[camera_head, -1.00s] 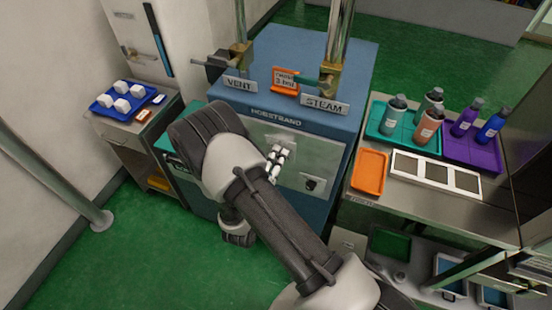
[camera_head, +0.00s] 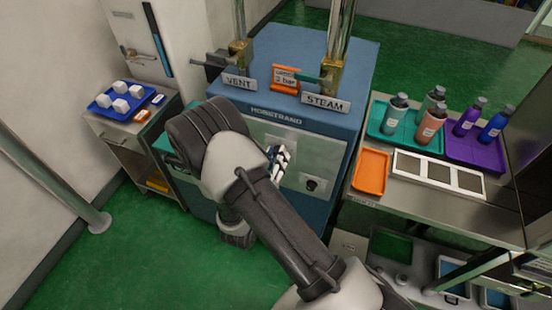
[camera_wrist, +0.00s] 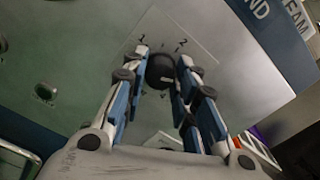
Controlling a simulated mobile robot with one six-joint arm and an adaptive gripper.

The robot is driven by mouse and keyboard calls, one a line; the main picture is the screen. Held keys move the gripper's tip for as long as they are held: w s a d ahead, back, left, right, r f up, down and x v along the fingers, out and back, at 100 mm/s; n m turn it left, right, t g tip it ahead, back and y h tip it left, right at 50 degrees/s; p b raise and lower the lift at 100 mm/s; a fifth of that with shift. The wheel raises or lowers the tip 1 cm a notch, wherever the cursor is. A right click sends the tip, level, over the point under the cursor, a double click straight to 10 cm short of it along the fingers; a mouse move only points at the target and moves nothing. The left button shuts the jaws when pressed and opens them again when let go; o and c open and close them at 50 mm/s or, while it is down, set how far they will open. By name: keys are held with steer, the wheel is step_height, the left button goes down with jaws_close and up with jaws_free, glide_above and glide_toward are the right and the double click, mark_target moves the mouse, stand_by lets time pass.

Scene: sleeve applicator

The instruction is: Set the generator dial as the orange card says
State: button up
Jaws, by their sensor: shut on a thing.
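The orange card (camera_head: 285,79) stands on top of the blue generator (camera_head: 300,52), between the VENT and STEAM plates; its small print seems to read "2 bar" but is hard to make out. My gripper (camera_head: 281,157) is at the generator's pale front panel (camera_head: 317,158). In the wrist view my gripper (camera_wrist: 162,70) is shut on the black dial (camera_wrist: 160,73), one finger on each side. The numbers 1 and 2 show on the panel above the dial. The dial's pointer setting cannot be told. My arm hides the dial in the head view.
A second black knob (camera_head: 311,185) is on the panel, right of my gripper. To the right, a steel bench holds an orange tray (camera_head: 371,171), several bottles and a white framed panel (camera_head: 438,175). A blue tray (camera_head: 123,98) with white blocks is at left.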

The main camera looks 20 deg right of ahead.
steer(key=shift+m, duration=0.4)
steer(key=o, duration=1.1)
steer(key=v, duration=1.2)
